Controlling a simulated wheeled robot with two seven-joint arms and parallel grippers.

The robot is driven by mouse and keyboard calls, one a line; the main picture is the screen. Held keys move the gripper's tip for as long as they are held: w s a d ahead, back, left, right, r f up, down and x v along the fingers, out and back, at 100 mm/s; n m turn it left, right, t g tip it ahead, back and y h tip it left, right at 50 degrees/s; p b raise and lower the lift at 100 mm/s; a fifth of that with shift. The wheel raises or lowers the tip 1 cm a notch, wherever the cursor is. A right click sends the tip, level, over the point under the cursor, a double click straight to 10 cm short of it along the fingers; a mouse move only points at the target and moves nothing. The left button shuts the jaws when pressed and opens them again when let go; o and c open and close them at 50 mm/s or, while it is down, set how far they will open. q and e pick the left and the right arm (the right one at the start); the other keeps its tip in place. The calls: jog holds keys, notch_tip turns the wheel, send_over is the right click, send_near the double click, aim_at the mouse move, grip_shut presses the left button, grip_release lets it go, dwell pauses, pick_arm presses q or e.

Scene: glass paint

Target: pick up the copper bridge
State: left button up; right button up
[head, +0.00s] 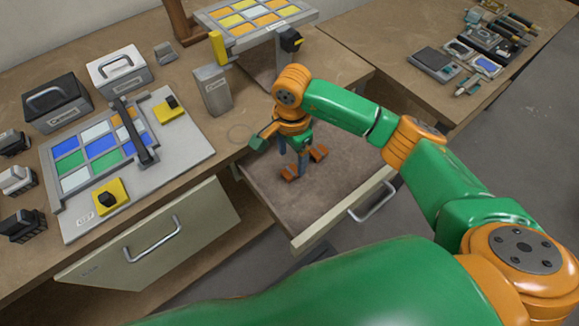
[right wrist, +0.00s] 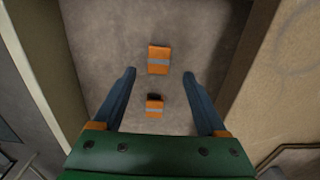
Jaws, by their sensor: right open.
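Two small orange, copper-coloured pieces with grey bands lie apart on the floor of an open drawer (head: 262,183). In the right wrist view, the larger piece (right wrist: 158,52) is farther up and the smaller piece (right wrist: 154,113) is nearer my palm. I cannot tell whether either is the copper bridge or whether they belong together. My right gripper (head: 293,160) points down into the drawer. In the right wrist view, its dark blue fingers (right wrist: 159,75) are spread, with nothing held; the pieces show in the gap between them. My left gripper is not in view.
Drawer walls flank the gripper. A second drawer front (head: 150,240) is at the left. The bench above holds a panel of coloured glass tiles (head: 85,190), lidded boxes (head: 119,72) and a grey container (head: 212,92). Tools lie on the right bench (head: 400,45).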

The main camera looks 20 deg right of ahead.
aim_at(292, 169)
notch_tip(292, 169, down, 4)
jog(key=shift+s+f+p, duration=0.15)
jog(key=shift+f+p, duration=0.05)
jog(key=shift+p, duration=0.15)
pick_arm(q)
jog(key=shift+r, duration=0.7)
pick_arm(e)
grip_shut()
jog(key=shift+r, duration=0.1)
jog(key=shift+r, duration=0.15)
notch_tip(292, 169, up, 3)
jog(key=shift+a+f+b, duration=0.1)
jog(key=shift+f+b, duration=0.05)
jog(key=shift+b, duration=0.75)
pick_arm(q)
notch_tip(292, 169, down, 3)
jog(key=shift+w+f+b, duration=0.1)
jog(key=shift+b, duration=0.55)
pick_arm(e)
jog(key=s+a+r, duration=0.6)
jog(key=s+r, duration=0.4)
jog(key=s, duration=0.2)
jog(key=shift+s, duration=0.4)
